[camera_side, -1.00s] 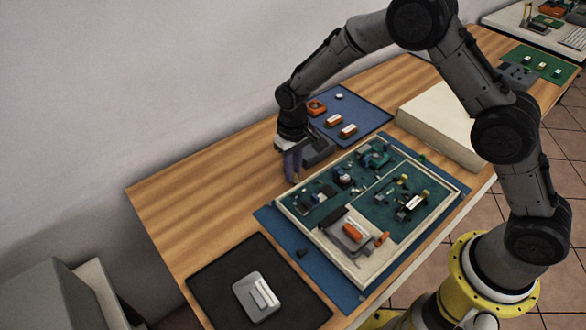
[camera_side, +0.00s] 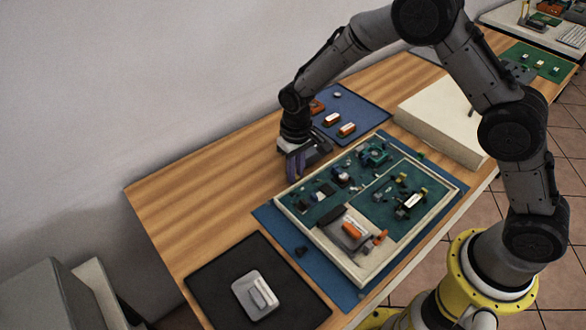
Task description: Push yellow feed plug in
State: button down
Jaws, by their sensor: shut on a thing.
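My gripper (camera_side: 297,167) points down at the back left edge of the white-rimmed tray (camera_side: 316,243). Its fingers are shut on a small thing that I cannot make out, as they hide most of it. The tray holds green circuit boards (camera_side: 381,209) with several small parts and connectors on them. Small yellowish parts (camera_side: 424,191) show on the right-hand board. I cannot tell whether any of these is the yellow feed plug or its socket.
A grey block with an orange part (camera_side: 352,231) sits at the tray's front. A black mat (camera_side: 208,284) with a grey device (camera_side: 255,295) lies front left. A blue mat (camera_side: 366,113) with orange parts lies behind. A cream box (camera_side: 440,115) stands right. Bare wood (camera_side: 205,190) is clear.

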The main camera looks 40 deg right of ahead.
aim_at(297, 176)
jog(key=shift+s, duration=0.15)
jog(key=c, duration=0.8)
grip_release()
jog(key=shift+r, duration=0.1)
notch_tip(297, 176, up, 14)
